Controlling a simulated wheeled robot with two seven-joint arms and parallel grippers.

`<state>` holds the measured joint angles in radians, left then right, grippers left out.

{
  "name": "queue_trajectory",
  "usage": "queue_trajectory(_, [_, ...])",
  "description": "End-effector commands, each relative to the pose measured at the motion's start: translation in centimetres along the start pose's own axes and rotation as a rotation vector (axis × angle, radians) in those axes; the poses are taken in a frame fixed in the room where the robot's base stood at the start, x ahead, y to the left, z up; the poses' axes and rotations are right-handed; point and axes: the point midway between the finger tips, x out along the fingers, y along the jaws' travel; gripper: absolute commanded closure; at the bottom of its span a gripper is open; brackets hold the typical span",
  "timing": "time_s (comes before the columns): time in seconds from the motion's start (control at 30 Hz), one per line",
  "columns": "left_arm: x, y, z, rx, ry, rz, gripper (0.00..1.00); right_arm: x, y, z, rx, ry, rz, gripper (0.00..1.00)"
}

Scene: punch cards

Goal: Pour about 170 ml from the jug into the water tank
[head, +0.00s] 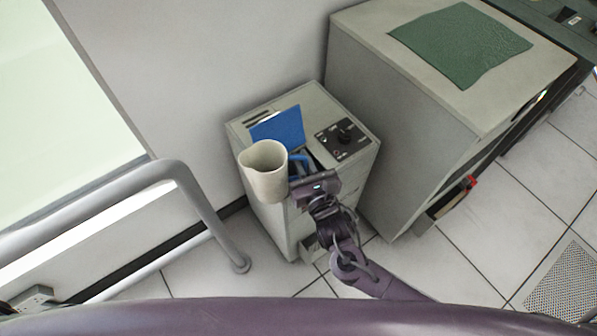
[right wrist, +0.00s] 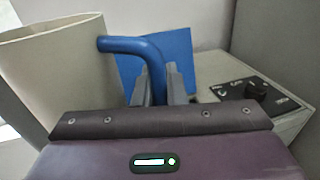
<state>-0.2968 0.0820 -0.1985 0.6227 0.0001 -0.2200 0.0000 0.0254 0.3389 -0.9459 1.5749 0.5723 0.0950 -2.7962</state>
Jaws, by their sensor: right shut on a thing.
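The jug (head: 264,172) is cream-coloured with a blue handle (right wrist: 135,47). My right gripper (head: 303,172) is shut on that handle and holds the jug over the front left of a grey cabinet. The jug (right wrist: 60,75) fills the left of the right wrist view and looks nearly upright; its contents cannot be seen. A blue flap (head: 279,127) stands raised on the cabinet top, behind the jug. The water tank is not clearly seen; the opening by the flap is mostly hidden by the jug and gripper. My left gripper is not in view.
The grey cabinet (head: 316,104) has a black control panel with a knob (head: 343,138) at the right of its top. A larger cabinet (head: 400,110) with a green cloth (head: 461,45) stands at right. A grey rail (head: 190,190) stands at left.

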Motion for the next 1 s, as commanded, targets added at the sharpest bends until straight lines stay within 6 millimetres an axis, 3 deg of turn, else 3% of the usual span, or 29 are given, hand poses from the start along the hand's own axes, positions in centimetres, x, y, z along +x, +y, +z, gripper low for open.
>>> queue_trajectory(0.1, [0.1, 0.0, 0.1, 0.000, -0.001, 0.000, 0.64, 0.8, 1.9, -1.2, -0.008, -0.007, 0.052, 1.00])
queue_trajectory(0.3, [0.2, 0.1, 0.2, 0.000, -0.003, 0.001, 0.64, 1.2, 3.2, -2.2, -0.013, -0.008, 0.090, 1.00])
queue_trajectory(0.67, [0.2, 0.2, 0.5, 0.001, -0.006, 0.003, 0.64, 1.1, 3.2, -2.2, -0.002, -0.004, 0.091, 1.00])
queue_trajectory(1.0, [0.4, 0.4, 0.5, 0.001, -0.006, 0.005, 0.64, 1.3, 2.8, -2.6, 0.118, 0.042, 0.089, 1.00])
